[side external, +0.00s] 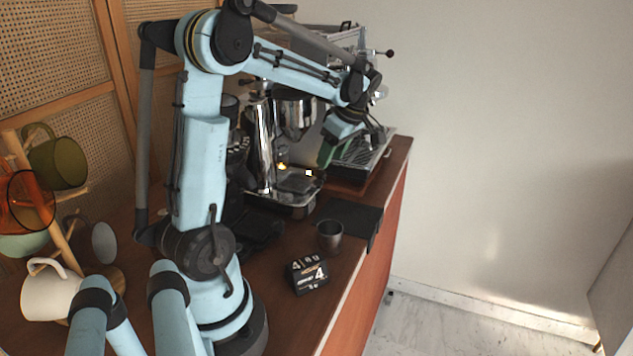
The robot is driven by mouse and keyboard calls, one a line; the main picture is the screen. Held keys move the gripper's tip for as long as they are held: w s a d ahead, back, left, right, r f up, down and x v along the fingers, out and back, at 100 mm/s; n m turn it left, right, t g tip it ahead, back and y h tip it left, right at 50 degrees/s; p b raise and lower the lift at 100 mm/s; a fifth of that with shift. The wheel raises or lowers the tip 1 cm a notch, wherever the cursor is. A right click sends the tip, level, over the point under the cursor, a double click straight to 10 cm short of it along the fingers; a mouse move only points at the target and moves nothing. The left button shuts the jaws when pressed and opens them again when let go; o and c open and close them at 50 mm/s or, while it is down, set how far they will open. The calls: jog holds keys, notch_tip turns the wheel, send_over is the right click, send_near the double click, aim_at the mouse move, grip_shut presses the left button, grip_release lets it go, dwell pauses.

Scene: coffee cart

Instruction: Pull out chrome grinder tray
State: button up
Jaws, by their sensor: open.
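The chrome grinder tray (296,209) sits at the foot of the chrome grinder (262,145) on the brown counter, with a bright glint on it. My gripper (332,152) is above and to the right of the tray, in front of the espresso machine, and apart from the tray. Its jaws are open, and I see nothing held between them. The fingertips are small and partly lost against the dark machine behind. My arm hides part of the grinder's left side.
The espresso machine's drip tray (362,158) lies behind the gripper. A black mat (350,217), a small metal cup (329,236) and a black box marked 4 (308,274) are along the counter's front. A mug rack with several mugs, including a white mug (50,290), stands at left.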

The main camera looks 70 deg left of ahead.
aim_at(320, 181)
jog(key=x, duration=0.8)
jog(key=shift+f, duration=0.1)
jog(key=shift+c, duration=0.2)
grip_shut()
